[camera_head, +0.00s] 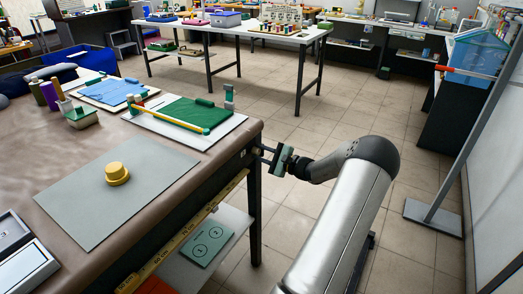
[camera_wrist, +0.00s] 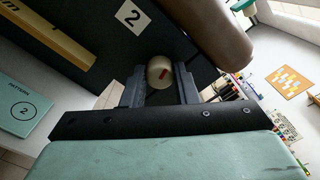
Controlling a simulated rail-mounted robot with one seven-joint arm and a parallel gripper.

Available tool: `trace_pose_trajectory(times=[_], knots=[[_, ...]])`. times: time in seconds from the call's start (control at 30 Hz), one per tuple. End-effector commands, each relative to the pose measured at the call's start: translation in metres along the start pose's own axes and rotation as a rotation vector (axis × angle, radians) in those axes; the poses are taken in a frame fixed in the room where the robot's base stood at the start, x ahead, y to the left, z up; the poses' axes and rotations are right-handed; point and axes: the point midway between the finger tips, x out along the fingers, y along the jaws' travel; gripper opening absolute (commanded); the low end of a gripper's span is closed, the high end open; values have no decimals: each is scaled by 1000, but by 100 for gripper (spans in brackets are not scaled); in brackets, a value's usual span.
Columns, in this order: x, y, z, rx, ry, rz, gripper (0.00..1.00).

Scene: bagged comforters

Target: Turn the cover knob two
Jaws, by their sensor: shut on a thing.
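Knob two (camera_wrist: 155,66) is a round, pale beige knob with a red mark on its face. It sits on the dark side panel of the table (camera_head: 262,127), near the corner, close to a white label (camera_wrist: 131,16) with a black 2. My gripper (camera_wrist: 160,84) has one dark finger on each side of the knob and is shut on it. In the head view my gripper (camera_head: 263,153) reaches the table's right side from the right. There the knob is too small and hidden to make out clearly. The red mark slants in the wrist view.
A yellow ruler (camera_head: 182,234) runs along the table's side. A green card (camera_head: 208,244) marked with circles lies on the shelf below. On the tabletop are a grey mat (camera_head: 75,206) with a yellow knob-like piece (camera_head: 117,173) and a green sheet (camera_head: 190,114).

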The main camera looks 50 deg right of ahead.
Motion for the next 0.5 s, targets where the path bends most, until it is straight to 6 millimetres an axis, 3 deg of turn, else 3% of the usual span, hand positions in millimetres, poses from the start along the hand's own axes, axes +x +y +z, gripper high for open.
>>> trace_pose_trajectory(times=[0.5], knots=[[0, -1, 0, 359, 1, 0, 4]])
